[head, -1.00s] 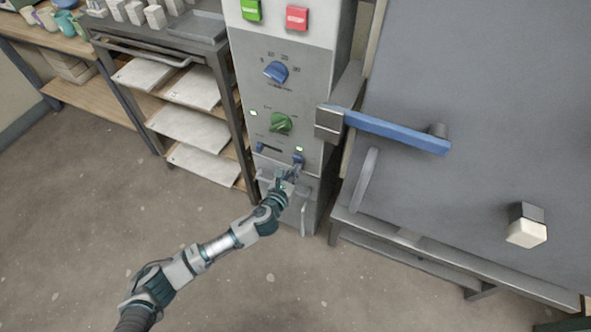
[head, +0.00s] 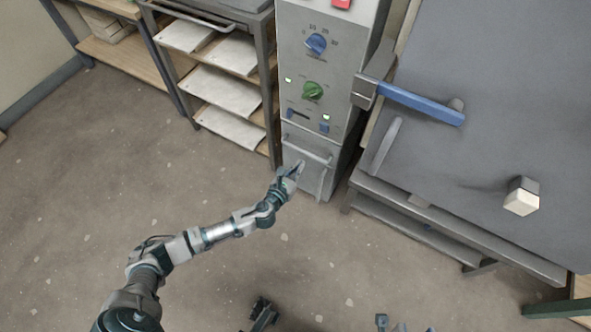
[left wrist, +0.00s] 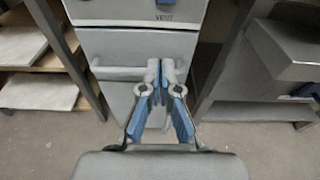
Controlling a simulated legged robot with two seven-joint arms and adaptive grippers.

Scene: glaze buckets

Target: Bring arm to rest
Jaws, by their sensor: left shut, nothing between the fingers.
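My left gripper (head: 297,168) is shut and empty at the end of my outstretched left arm. In the head view it appears in front of the lower front of the grey control cabinet (head: 345,135), below the blue switches. In the left wrist view its fingertips (left wrist: 161,66) are together, in front of the cabinet's grey lower panel (left wrist: 110,95). Whether they touch the cabinet is unclear. A horizontal bar (head: 305,148) crosses the cabinet just above the gripper. My right gripper cannot be made out; dark and grey pieces at the bottom edge are too cut off to identify.
To the right is a grey door with a blue handle (head: 420,103). A rack with pale shelves (head: 229,122) stands left. Open floor (head: 110,170) lies left and below.

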